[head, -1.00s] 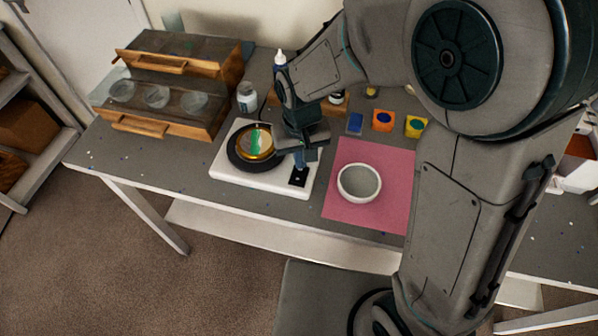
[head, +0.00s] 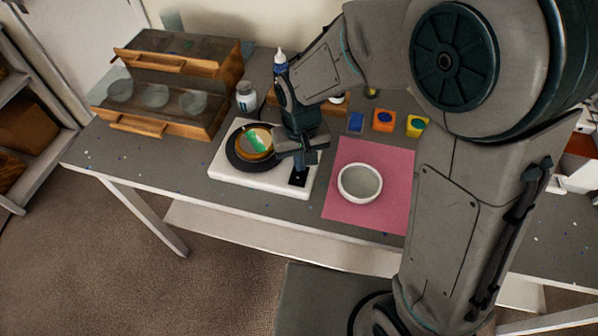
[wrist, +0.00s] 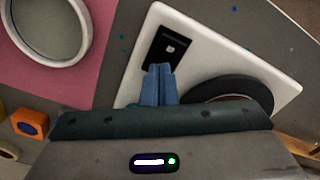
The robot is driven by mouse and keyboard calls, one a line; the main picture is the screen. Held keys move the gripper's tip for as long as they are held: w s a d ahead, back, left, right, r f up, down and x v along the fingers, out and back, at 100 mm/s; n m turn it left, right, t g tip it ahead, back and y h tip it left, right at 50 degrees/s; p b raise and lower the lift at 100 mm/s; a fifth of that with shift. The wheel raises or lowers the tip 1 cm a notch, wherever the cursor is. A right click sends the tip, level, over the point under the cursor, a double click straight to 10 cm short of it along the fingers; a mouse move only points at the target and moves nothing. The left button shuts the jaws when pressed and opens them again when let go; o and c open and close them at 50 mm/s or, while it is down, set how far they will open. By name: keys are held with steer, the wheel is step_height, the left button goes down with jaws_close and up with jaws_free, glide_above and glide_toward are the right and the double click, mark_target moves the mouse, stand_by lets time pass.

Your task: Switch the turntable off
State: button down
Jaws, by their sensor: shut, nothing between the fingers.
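The turntable (head: 225,177) is a white base with a round black platter, and a gold-rimmed disc (head: 256,143) with a green patch sits on it. A black switch panel (head: 299,181) is set in the base's front right corner. In the wrist view the panel (wrist: 167,50) carries a small pale mark. My gripper (head: 302,167) has blue fingers, pressed together and empty. In the wrist view its fingertips (wrist: 158,68) overlap the near end of the panel. I cannot tell whether they touch it. The gripper partly hides the platter in the wrist view.
A white bowl (head: 359,197) stands on a pink mat (head: 345,216) right of the turntable. Blue, orange (head: 383,115) and yellow containers stand behind the mat. A wooden rack (head: 225,112) with clear cups and a white bottle (head: 246,102) are behind and left.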

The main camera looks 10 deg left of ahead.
step_height(320, 180, up, 7)
steer(key=p, duration=0.5)
stand_by(0.3)
stand_by(0.5)
steer(key=s+d+r+m+t, duration=0.1)
steer(key=s+d+r, duration=0.1)
steer(key=d+r, duration=0.2)
steer(key=s+d+r+m+t, duration=0.1)
steer(key=s+d+r+m, duration=0.1)
steer(key=d, duration=0.9)
steer(key=s+d+r+m+t, duration=0.1)
steer(key=s+d+r+m, duration=0.1)
steer(key=s+d+r, duration=0.2)
steer(key=d+r, duration=0.2)
steer(key=d, duration=0.1)
steer(key=shift+d+t, duration=0.3)
steer(key=shift+t, duration=0.1)
steer(key=shift+r, duration=0.1)
